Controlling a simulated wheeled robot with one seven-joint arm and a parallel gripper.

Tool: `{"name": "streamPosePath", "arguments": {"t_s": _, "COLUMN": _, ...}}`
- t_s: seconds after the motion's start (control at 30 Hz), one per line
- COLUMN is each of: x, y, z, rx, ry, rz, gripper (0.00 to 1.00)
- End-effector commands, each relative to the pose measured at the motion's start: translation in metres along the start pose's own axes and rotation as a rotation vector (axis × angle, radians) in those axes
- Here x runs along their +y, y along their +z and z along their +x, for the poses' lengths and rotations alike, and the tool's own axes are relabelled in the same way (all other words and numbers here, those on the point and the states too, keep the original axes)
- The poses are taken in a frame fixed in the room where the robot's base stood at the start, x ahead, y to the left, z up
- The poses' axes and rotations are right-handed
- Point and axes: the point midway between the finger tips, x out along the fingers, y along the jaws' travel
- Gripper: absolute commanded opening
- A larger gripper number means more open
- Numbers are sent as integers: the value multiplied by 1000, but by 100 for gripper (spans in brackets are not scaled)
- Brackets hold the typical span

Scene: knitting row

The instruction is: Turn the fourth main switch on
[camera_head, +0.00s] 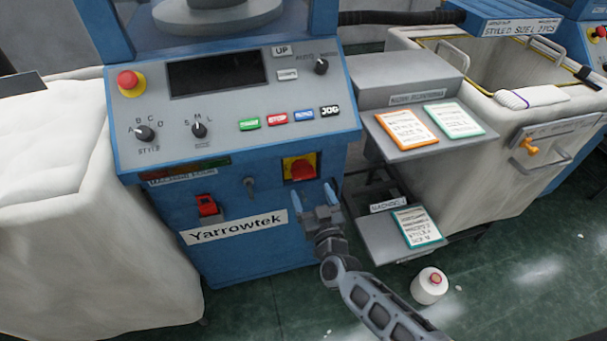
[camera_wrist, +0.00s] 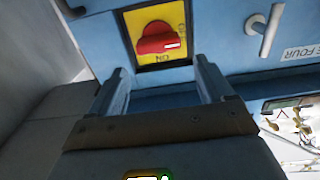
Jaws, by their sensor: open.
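The main switch is a red rotary knob (camera_head: 303,170) on a yellow plate (camera_head: 289,161), on the blue front of the Yarrowtek machine (camera_head: 230,255). In the wrist view the knob (camera_wrist: 157,40) lies lengthwise across the picture, and upside-down "ON" lettering shows below it on the plate (camera_wrist: 128,22). A label ending in "FOUR" (camera_wrist: 303,52) is on the same panel. My gripper (camera_head: 313,196) is open and empty, just below and in front of the switch. In the wrist view its two fingers (camera_wrist: 162,82) stand apart, short of the knob and not touching it.
A grey handle (camera_head: 249,187) and a red switch (camera_head: 206,205) sit left of the main switch. Above are the control panel (camera_head: 222,130) and a red stop button (camera_head: 128,80). Shelves with cards (camera_head: 417,233) stand close on the right. A yarn cone (camera_head: 429,287) is on the floor.

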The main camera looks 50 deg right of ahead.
Motion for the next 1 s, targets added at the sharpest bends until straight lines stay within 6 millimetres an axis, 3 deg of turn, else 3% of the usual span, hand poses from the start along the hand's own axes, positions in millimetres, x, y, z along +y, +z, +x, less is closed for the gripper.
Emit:
{"name": "streamPosePath", "arguments": {"t_s": 0.6, "x": 0, "y": 1, "z": 77, "rx": 1, "ry": 9, "rz": 2, "gripper": 81}}
{"name": "streamPosePath", "arguments": {"t_s": 1.0, "x": 1, "y": 0, "z": 83, "rx": 0, "ry": 8, "rz": 0, "gripper": 80}}
